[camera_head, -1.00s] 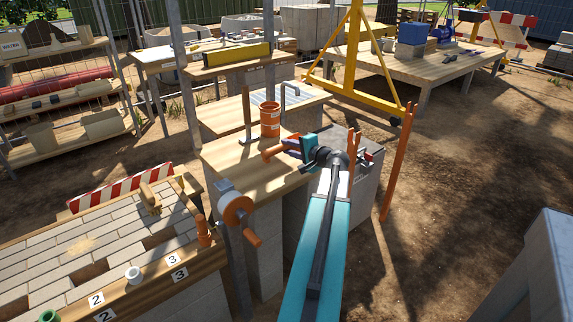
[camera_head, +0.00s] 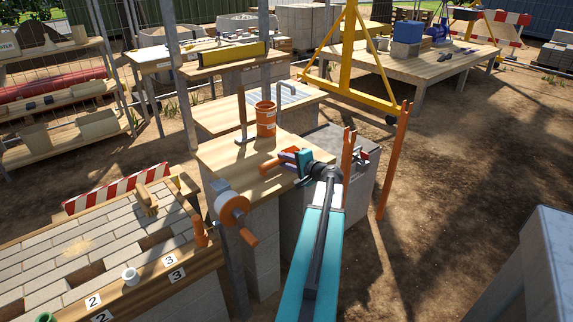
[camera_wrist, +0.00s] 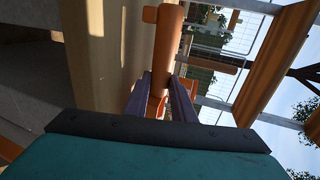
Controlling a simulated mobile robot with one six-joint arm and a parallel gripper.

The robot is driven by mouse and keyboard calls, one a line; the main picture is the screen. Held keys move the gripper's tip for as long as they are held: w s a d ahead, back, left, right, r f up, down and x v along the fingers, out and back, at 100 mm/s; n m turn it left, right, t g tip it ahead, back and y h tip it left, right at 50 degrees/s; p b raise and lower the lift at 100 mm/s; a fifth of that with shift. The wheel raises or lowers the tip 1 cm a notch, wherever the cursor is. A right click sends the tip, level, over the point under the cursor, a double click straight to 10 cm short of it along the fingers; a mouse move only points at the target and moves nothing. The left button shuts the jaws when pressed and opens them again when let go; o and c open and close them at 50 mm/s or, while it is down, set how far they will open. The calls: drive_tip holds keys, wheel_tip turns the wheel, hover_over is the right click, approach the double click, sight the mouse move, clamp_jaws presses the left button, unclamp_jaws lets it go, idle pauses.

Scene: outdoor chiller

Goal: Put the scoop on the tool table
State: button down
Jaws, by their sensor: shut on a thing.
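My gripper (camera_head: 291,158) is shut on an orange piece, which I take to be the scoop (camera_head: 268,165). It sticks out to the left of the jaws, over or just above the light wooden bench top (camera_head: 225,158); I cannot tell if it touches. In the wrist view the orange scoop (camera_wrist: 165,45) stretches away between the dark purple fingers (camera_wrist: 160,100), and its far end has a short side piece. The large wooden table (camera_head: 425,68) at the back right, with a blue box and small tools, may be the tool table; I cannot tell for sure.
An orange cup (camera_head: 266,120) stands on the bench top behind my gripper. An orange crank (camera_head: 233,210) is at its front left. Orange uprights (camera_head: 393,160) stand to the right. A yellow frame (camera_head: 350,50) stands before the back table. Bare ground is open at right.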

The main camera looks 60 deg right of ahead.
drive_tip(key=shift+f, duration=1.05)
drive_tip(key=shift+f, duration=0.15)
drive_tip(key=c, duration=1.8)
unclamp_jaws()
drive_tip(key=shift+o, duration=0.2)
drive_tip(key=shift+s+r, duration=0.1)
drive_tip(key=shift+r, duration=0.1)
drive_tip(key=v, duration=1.1)
drive_tip(key=shift+s+a+b, duration=0.15)
drive_tip(key=shift+s+b, duration=0.25)
drive_tip(key=shift+b, duration=0.05)
